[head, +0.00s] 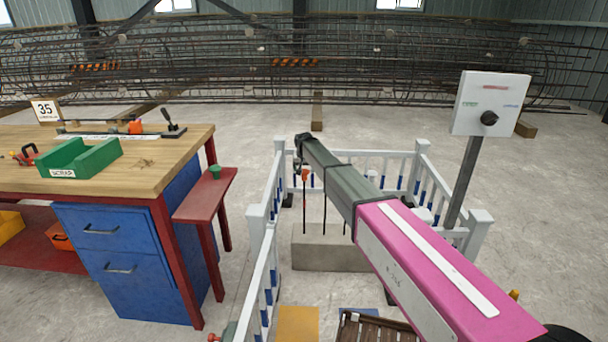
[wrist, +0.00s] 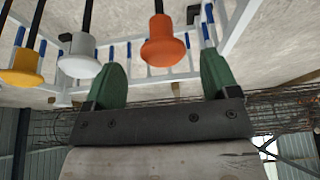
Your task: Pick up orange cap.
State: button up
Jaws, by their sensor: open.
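The orange cap (wrist: 164,42) sits on the end of a dark bar in the wrist view. It also shows in the head view (head: 305,174), on a thin bar beside my arm. My gripper (wrist: 162,62) has two green fingers, spread wide and empty. The orange cap appears in the gap between the fingertips, touching neither; I cannot tell its exact depth. A white cap (wrist: 80,56) and a yellow cap (wrist: 24,68) sit on neighbouring bars to the left in the wrist view. In the head view my arm hides the gripper and those two caps.
The bars rise from a concrete block (head: 318,248) inside a white railing (head: 262,228). A workbench (head: 150,175) with a green tray (head: 85,160) and a red side shelf (head: 205,197) stands left.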

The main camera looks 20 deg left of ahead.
aim_at(304, 171)
jog(key=shift+x, duration=3)
jog(key=shift+a, duration=0.1)
jog(key=c, duration=0.9)
